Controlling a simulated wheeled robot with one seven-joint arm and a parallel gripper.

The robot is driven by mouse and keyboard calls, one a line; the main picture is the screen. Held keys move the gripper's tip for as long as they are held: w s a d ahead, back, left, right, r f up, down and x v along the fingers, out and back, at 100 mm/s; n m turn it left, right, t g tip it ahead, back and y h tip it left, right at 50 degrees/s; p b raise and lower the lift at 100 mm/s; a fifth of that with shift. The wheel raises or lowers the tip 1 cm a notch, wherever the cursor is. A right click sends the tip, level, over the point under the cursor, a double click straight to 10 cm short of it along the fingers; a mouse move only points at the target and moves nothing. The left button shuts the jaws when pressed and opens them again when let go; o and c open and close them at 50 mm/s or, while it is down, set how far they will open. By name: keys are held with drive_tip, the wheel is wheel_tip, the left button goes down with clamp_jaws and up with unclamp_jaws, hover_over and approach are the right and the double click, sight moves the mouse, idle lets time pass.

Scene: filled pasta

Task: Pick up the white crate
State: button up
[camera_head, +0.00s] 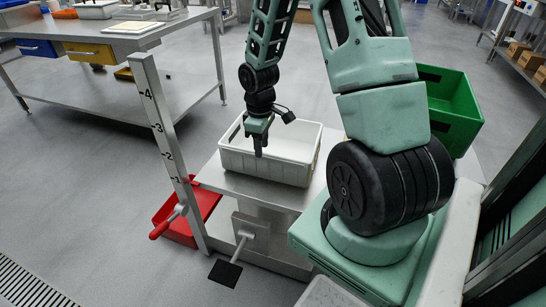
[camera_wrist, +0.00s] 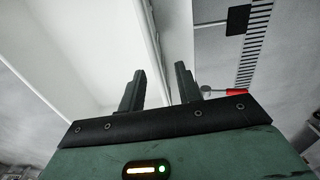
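The white crate (camera_head: 262,168) is an open-topped rectangular box standing upright on a low metal table (camera_head: 222,182). My gripper (camera_head: 261,151) points down at the crate's near wall. In the wrist view, my gripper (camera_wrist: 160,88) has its two fingers apart, with the rim of the white crate (camera_wrist: 95,45) running between them. One finger is on the crate's inner side and the other on its outer side. I see a gap beside the wall, so the fingers do not look closed on it. The fingertips' depth along the wall is hard to tell.
A red bin (camera_head: 207,203) is at the table's left, beside a numbered upright post (camera_head: 160,125) with a red handle. A green bin (camera_head: 462,100) stands behind my arm at the right. A large workbench (camera_head: 120,48) is at the back left. Floor between is clear.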

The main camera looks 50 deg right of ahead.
drive_tip(key=b, duration=0.2)
hover_over(263, 176)
drive_tip(key=f, duration=0.7)
drive_tip(key=shift+w+d+f, duration=0.15)
drive_tip(key=shift+w+f, duration=0.05)
drive_tip(key=shift+w, duration=0.05)
drive_tip(key=shift+r, duration=0.1)
clamp_jaws()
